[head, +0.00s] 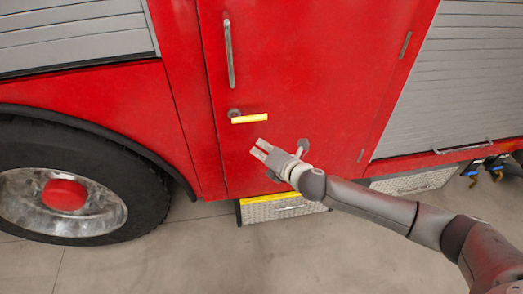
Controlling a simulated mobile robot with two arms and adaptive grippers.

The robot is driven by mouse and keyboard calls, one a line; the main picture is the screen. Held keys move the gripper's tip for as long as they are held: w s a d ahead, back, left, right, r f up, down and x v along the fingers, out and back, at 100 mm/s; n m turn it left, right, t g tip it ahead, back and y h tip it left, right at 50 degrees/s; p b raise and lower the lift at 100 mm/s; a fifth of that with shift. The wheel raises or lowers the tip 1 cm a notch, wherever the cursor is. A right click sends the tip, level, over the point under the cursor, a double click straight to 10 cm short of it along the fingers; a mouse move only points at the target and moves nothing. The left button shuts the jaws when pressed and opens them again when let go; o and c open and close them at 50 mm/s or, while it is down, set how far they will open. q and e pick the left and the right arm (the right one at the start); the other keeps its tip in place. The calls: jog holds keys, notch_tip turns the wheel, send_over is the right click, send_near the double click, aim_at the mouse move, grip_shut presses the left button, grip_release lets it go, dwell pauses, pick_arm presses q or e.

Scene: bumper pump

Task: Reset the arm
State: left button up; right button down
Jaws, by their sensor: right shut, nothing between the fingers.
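My right arm comes in from the lower right. Its gripper (260,150) is shut and empty, in front of the red door (290,60) of a fire truck. The fingertips are just below and right of the yellow door lever (249,118), apart from it in the picture. The lever lies about level beside its round pivot. My left gripper is not in view.
A grey vertical grab handle (229,55) is on the door above the lever. A diamond-plate step (283,208) with a yellow edge juts out below. A large wheel (70,190) stands at left. The concrete floor (200,260) in front is clear.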

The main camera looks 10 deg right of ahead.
jog(key=shift+s+d+r, duration=0.1)
jog(key=shift+s+r, duration=0.05)
jog(key=shift+s, duration=0.15)
dwell(0.4)
